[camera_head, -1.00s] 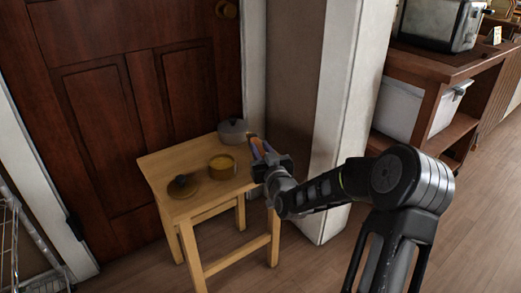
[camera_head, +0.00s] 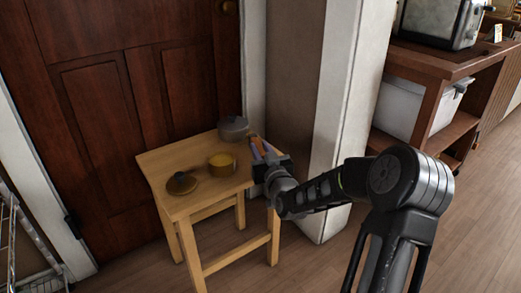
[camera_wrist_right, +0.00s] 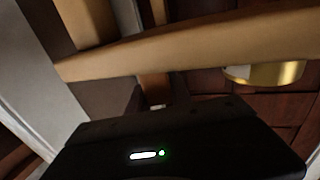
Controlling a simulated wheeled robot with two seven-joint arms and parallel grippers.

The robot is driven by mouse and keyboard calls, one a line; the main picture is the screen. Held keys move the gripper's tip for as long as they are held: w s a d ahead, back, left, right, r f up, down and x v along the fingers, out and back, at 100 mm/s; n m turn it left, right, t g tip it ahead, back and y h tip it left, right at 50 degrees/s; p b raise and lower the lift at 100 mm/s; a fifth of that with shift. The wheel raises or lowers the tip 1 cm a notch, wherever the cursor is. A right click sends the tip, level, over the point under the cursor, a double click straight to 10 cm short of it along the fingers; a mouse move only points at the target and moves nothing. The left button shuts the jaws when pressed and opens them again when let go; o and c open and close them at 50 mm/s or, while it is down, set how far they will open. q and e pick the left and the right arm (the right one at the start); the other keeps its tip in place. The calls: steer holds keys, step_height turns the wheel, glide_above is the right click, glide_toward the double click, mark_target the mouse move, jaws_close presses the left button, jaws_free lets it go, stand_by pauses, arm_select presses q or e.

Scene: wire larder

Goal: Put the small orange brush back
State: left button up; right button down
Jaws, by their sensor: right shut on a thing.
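My right gripper (camera_head: 264,150) is at the right edge of a light wooden stool (camera_head: 168,161). It is shut on a small orange thing (camera_head: 257,143), most likely the small orange brush, which shows only as a narrow strip between the fingers. Its far end and bristles cannot be made out. In the right wrist view the dark gripper body fills the bottom and the brush cannot be made out. My left gripper is not in view.
On the stool are a grey pot (camera_head: 233,129), a yellow-brass pot (camera_head: 221,165) and a round brass lid (camera_head: 181,183). A white post (camera_head: 335,130) stands just right of the stool. A wire rack (camera_head: 12,240) is at the far left, a wooden shelf (camera_head: 440,66) at the right.

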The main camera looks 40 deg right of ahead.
stand_by(0.3)
steer(key=c, duration=1.1)
jaws_free()
steer(key=shift+f, duration=0.1)
steer(key=shift+s, duration=0.1)
steer(key=p+v, duration=0.2)
steer(key=v, duration=0.5)
steer(key=shift+s, duration=0.3)
steer(key=shift+a, duration=0.15)
